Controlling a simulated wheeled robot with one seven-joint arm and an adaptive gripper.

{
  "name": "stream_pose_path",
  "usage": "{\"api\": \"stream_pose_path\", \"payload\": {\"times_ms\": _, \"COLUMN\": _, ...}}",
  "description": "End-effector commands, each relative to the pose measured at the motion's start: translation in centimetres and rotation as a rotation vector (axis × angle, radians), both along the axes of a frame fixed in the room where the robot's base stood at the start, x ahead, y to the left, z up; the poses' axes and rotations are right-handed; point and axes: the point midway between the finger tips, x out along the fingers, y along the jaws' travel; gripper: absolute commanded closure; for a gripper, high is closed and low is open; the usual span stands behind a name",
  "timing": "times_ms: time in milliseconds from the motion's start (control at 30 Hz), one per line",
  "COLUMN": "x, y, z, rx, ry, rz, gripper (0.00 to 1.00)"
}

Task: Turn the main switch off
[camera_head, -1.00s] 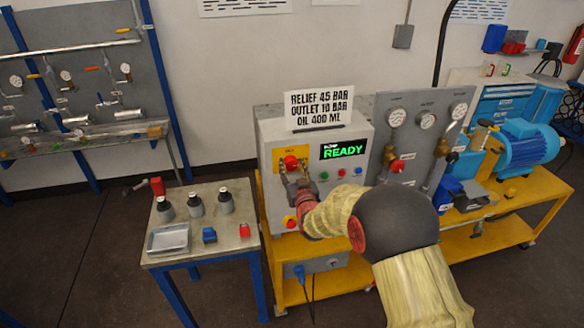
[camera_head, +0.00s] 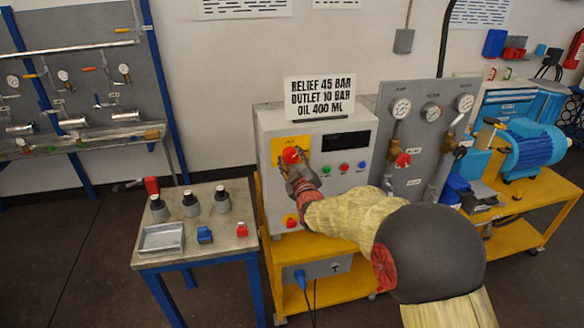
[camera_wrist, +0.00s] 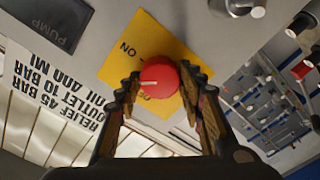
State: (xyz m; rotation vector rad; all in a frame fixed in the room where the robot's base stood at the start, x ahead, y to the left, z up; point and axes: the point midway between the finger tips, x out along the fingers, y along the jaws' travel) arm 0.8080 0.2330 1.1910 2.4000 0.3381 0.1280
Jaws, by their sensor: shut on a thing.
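The main switch is a red round knob (camera_head: 291,155) on a yellow plate (camera_head: 303,144) at the upper left of the grey control cabinet's front. In the wrist view the knob (camera_wrist: 160,78) sits between the two fingers of my gripper (camera_wrist: 158,88), which is shut on it. A white mark on the knob points left in that view. An ON label shows above left of the knob and a partly hidden label below it. In the head view my gripper (camera_head: 297,175) reaches the knob from below right. The cabinet's display (camera_head: 345,144) is dark.
Small buttons (camera_head: 344,168) and a lower red knob on yellow (camera_head: 290,220) are on the cabinet. A sign (camera_head: 320,97) stands on top. A side table (camera_head: 215,253) with vessels and a tray is at left. Gauges and a blue motor (camera_head: 530,145) are at right.

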Motion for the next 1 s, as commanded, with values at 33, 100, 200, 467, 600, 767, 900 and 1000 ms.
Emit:
{"api": "stream_pose_path", "payload": {"times_ms": 33, "x": -0.03, "y": 0.05, "z": -0.46, "rx": -0.041, "ry": -0.013, "rz": 0.001, "gripper": 0.87}}
{"api": "stream_pose_path", "payload": {"times_ms": 100, "x": -0.03, "y": 0.06, "z": -0.42, "rx": -0.105, "ry": -0.031, "rz": 0.001, "gripper": 0.87}}
{"api": "stream_pose_path", "payload": {"times_ms": 200, "x": -0.03, "y": 0.08, "z": -0.41, "rx": -0.196, "ry": -0.057, "rz": 0.001, "gripper": 0.87}}
{"api": "stream_pose_path", "payload": {"times_ms": 467, "x": -0.04, "y": 0.12, "z": -0.39, "rx": -0.43, "ry": -0.125, "rz": 0.001, "gripper": 0.87}}
{"api": "stream_pose_path", "payload": {"times_ms": 600, "x": -0.04, "y": 0.13, "z": -0.44, "rx": -0.547, "ry": -0.157, "rz": 0.001, "gripper": 0.87}}
{"api": "stream_pose_path", "payload": {"times_ms": 767, "x": -0.04, "y": 0.14, "z": -0.44, "rx": -0.66, "ry": -0.188, "rz": 0.001, "gripper": 0.87}}
{"api": "stream_pose_path", "payload": {"times_ms": 900, "x": -0.04, "y": 0.15, "z": -0.4, "rx": -0.734, "ry": -0.21, "rz": 0.001, "gripper": 0.87}}
{"api": "stream_pose_path", "payload": {"times_ms": 1000, "x": -0.05, "y": 0.14, "z": -0.36, "rx": -0.774, "ry": -0.221, "rz": 0.001, "gripper": 0.87}}
